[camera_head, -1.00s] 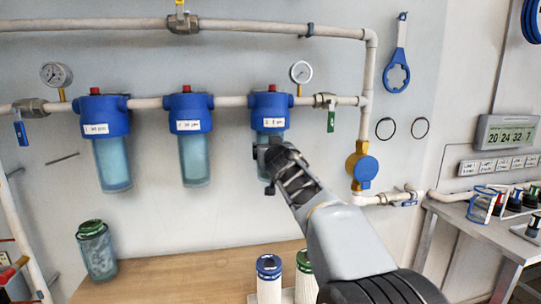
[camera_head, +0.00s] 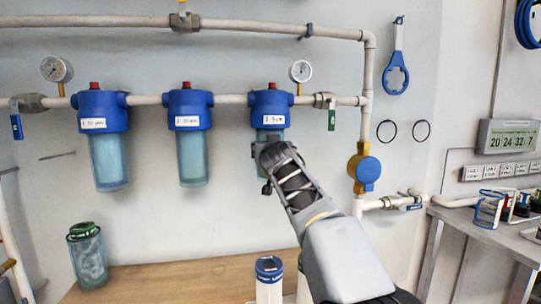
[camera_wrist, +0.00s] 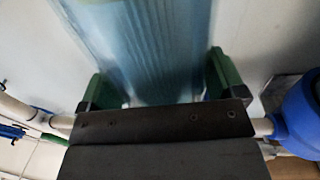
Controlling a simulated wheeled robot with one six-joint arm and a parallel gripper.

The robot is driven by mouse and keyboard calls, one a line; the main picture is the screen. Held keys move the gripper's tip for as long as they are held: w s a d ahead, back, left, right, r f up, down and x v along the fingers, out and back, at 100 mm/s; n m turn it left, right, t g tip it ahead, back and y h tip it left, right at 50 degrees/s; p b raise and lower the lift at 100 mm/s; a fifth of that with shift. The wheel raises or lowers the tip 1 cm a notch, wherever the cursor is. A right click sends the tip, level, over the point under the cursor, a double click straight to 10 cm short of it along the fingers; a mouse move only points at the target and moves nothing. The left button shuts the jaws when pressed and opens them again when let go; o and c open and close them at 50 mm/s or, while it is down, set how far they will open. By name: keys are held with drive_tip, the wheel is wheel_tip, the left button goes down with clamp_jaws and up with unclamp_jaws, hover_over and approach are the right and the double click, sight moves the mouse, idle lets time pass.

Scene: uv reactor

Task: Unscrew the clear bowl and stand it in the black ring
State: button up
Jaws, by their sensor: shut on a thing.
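Three filter housings with blue heads hang from the wall pipe, and my gripper (camera_head: 265,152) is at the right-hand one. Its blue head (camera_head: 270,104) stays on the pipe, and a strip of its clear bluish bowl (camera_head: 270,134) shows just under it. Two thin dark rings (camera_head: 387,130) (camera_head: 421,130) hang on the wall; no black ring stand is clear in view.
The middle bowl (camera_head: 192,160) and left bowl (camera_head: 109,162) hang nearby. A green-topped canister (camera_head: 87,255) and a blue-topped white cartridge (camera_head: 269,280) stand on the wooden bench (camera_head: 170,280), with bare room between. A blue wrench (camera_head: 397,70) hangs on the wall.

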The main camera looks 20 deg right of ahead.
drive_tip(key=shift+a+m+h+b, duration=0.1)
drive_tip(key=shift+m+h+b, duration=0.4)
drive_tip(key=shift+b, duration=1.5)
drive_tip(key=shift+r+m+g+h+b, duration=0.1)
drive_tip(key=shift+m+g+h+b, duration=0.45)
drive_tip(key=shift+h+b, duration=0.45)
drive_tip(key=shift+a+f+m+g+h+b, duration=0.1)
drive_tip(key=shift+f+m+g+h+b, duration=0.1)
drive_tip(key=shift+m+g+h+b, duration=0.15)
drive_tip(key=m+g+h, duration=0.1)
drive_tip(key=m+h, duration=0.1)
drive_tip(key=h, duration=0.1)
drive_tip(key=shift+w+r+g, duration=0.15)
drive_tip(key=shift+r+g, duration=0.05)
drive_tip(key=shift+g, duration=0.2)
drive_tip(key=shift+f+m+g+h, duration=0.1)
drive_tip(key=shift+m+g+h, duration=0.2)
drive_tip(key=shift+h, duration=0.05)
drive_tip(key=o, duration=1)
